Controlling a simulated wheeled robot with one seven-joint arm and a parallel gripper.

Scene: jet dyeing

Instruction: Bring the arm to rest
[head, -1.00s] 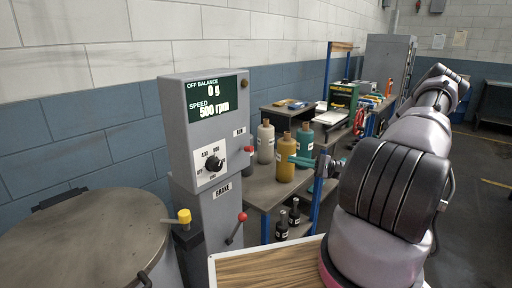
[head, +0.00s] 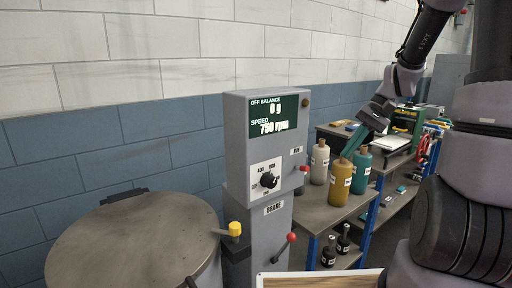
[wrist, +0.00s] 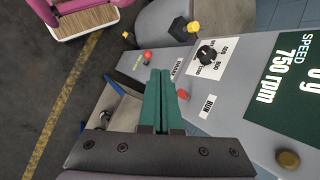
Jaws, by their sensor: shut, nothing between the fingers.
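My arm rises at the right of the head view and bends back down over the bench. My gripper (head: 347,152) points down and to the left, beside the bottles and right of the control panel (head: 235,150). Its teal fingers are together and empty; they also show closed in the wrist view (wrist: 159,75). The panel's display (head: 274,116) reads off balance 0 g and speed 750 rpm. Its black speed knob (head: 270,180) is apart from the gripper. The wrist view shows the panel close by, to the right of and beyond the fingers.
White (head: 319,162), yellow (head: 340,184) and teal (head: 361,172) bottles stand on the bench close to the gripper. A red-knobbed brake lever (head: 291,238) and a yellow-knobbed handle (head: 234,229) stick out by the panel. A round metal lid (head: 130,245) is at lower left.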

